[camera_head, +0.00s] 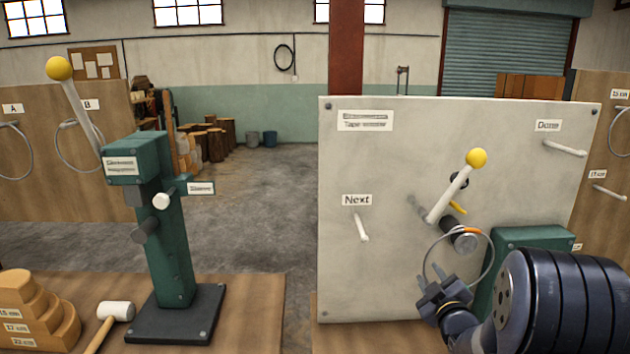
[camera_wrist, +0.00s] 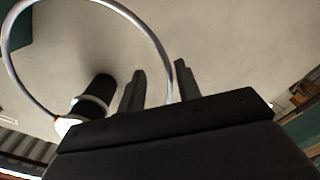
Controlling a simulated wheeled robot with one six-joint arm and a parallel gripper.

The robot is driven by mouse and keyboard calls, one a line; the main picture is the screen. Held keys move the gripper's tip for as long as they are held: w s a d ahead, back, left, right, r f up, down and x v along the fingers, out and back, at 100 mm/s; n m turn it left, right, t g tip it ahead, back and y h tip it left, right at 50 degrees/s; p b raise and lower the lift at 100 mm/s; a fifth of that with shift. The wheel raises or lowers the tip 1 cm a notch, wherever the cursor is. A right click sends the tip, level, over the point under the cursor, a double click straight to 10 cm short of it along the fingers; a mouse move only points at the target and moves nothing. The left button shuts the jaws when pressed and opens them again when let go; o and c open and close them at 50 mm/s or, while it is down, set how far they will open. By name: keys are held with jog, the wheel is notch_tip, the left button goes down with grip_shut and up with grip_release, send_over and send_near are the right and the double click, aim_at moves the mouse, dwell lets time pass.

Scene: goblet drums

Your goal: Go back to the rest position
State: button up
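My gripper (camera_head: 436,281) is at the lower right of the white panel (camera_head: 390,270), pointing up towards it. Its two fingers stand apart in the wrist view (camera_wrist: 160,82), so it is open. A grey ring (camera_head: 492,262) with an orange part hangs at a dark peg with a light end (camera_head: 462,238). The ring's lower left side is close to my fingers. In the wrist view the ring (camera_wrist: 150,35) runs down into the gap between the fingers; I cannot tell whether it touches them. The dark peg (camera_wrist: 97,92) shows to the left there.
The panel carries a yellow-knobbed lever (camera_head: 450,193), a "Next" handle (camera_head: 362,227) and a "Done" handle (camera_head: 565,148). A green stand (camera_head: 172,220) with another yellow-knobbed lever is at the left, beside a mallet (camera_head: 115,310) and stepped wooden discs (camera_head: 40,310). Open floor lies between.

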jog(key=shift+s+r, duration=0.1)
jog(key=shift+s, duration=0.15)
